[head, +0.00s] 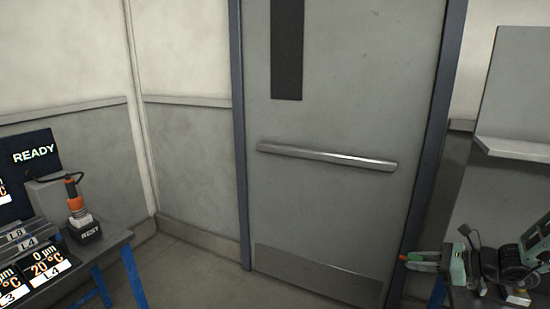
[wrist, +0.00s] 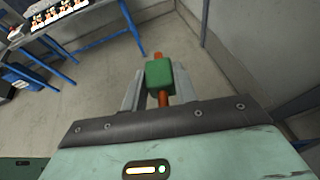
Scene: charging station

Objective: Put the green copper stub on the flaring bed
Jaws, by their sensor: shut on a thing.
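In the wrist view my gripper (wrist: 159,92) is shut on the green copper stub. The stub is a green block (wrist: 159,74) with a copper-orange rod (wrist: 164,99) showing at both ends. The fingers sit on either side of the block, with the floor below it.
A blue-legged table (head: 110,250) at left bears readouts (head: 45,265), a READY screen (head: 36,155) and an orange-and-black tool (head: 75,200) on a REST block. A closed grey door (head: 330,200) with a push bar stands ahead. Bare floor (head: 195,275) lies between table and door.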

